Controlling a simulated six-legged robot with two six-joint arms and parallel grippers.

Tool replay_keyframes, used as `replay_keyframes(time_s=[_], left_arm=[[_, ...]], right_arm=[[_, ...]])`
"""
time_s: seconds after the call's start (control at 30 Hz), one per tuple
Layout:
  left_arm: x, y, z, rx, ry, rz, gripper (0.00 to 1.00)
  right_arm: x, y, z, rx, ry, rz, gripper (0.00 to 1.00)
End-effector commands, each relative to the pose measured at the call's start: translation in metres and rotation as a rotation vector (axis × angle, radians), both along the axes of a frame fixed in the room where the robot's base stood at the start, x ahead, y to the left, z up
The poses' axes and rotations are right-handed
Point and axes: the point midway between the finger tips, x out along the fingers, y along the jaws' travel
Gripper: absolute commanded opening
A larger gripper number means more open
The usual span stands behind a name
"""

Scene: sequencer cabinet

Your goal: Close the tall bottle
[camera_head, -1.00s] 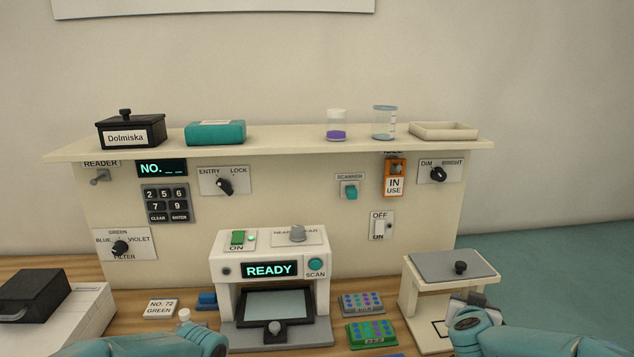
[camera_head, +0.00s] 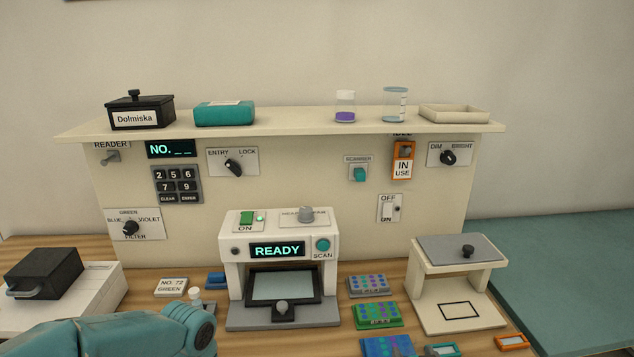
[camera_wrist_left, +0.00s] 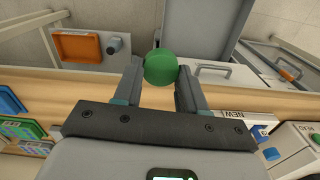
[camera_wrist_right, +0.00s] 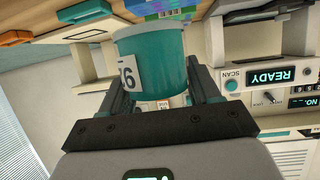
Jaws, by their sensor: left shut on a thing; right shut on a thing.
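In the right wrist view my right gripper (camera_wrist_right: 158,90) is shut on a teal cylindrical body (camera_wrist_right: 152,55), which I take to be the tall bottle. It has a white label with dark digits, partly cut off by its edge. In the left wrist view my left gripper (camera_wrist_left: 155,78) is shut on a round green cap (camera_wrist_left: 160,68) at its fingertips. Cap and bottle do not show together in one view. In the head view my left arm crosses the bottom left; neither gripper's fingertips show there.
The scanner (camera_head: 280,268) stands mid-bench. A white stand (camera_head: 459,283) is at its right, with colored well plates (camera_head: 377,315) between. A black box (camera_head: 44,273) is at left. The shelf (camera_head: 290,126) holds two clear jars, a black container, a teal box and a tray.

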Motion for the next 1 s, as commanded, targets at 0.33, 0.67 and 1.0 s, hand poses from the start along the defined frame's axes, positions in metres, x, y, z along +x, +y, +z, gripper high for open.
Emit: replay_keyframes(time_s=[0.33,0.67,1.0], left_arm=[[0.000,0.000,0.000,0.000,0.000,0.002,0.13],[0.000,0.000,0.000,0.000,0.000,0.002,0.13],[0.000,0.000,0.000,0.000,0.000,0.002,0.13]], right_arm=[[-0.002,0.005,-0.003,-0.002,0.001,0.022,0.07],[-0.034,0.071,-0.040,0.000,0.005,0.328,0.07],[-0.065,0.137,-0.075,0.001,0.002,0.636,0.07]])
